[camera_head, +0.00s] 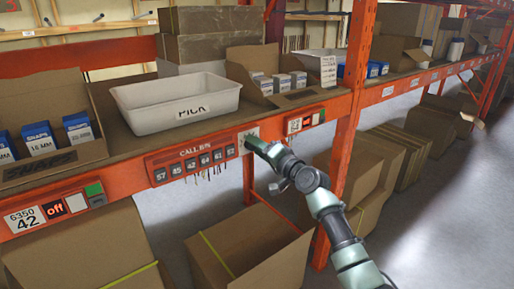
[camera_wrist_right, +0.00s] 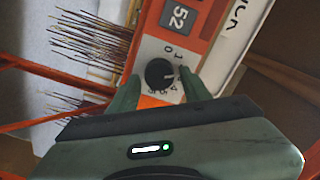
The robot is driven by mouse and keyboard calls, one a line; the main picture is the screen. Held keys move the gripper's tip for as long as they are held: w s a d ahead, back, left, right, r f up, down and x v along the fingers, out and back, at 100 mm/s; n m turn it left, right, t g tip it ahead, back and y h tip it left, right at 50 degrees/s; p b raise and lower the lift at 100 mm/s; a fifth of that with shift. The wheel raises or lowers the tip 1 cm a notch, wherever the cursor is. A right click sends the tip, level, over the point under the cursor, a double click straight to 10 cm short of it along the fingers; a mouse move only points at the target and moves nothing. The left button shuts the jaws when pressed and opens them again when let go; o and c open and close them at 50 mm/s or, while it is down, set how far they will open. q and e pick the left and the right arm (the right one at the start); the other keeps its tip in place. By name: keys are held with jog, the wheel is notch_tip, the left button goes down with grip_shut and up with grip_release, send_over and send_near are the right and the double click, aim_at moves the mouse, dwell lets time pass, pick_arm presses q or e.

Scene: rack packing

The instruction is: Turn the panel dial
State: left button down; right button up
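The panel dial (camera_wrist_right: 157,73) is a round black knob on a pale plate with numbers around it, at the end of the orange call-button panel. My right gripper (camera_wrist_right: 160,76) is open, with one green finger on each side of the dial; gaps show between fingers and knob. In the head view, my right gripper (camera_head: 257,143) is at the dial plate (camera_head: 247,136) on the shelf's front edge, and the knob itself is hidden there. My left gripper is not in view.
The orange call-button panel (camera_head: 190,162) has several grey numbered buttons. A white PICK bin (camera_head: 175,104) stands on the shelf above. An orange upright (camera_head: 349,125) stands right of the dial. Open cardboard boxes (camera_head: 250,245) sit below. Thin dark bristles (camera_wrist_right: 95,38) show beside the panel.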

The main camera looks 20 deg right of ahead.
dwell(0.3)
jog(key=b+v, duration=0.2)
jog(key=v, duration=0.5)
jog(key=shift+s+d, duration=0.15)
jog(key=shift+s, duration=0.2)
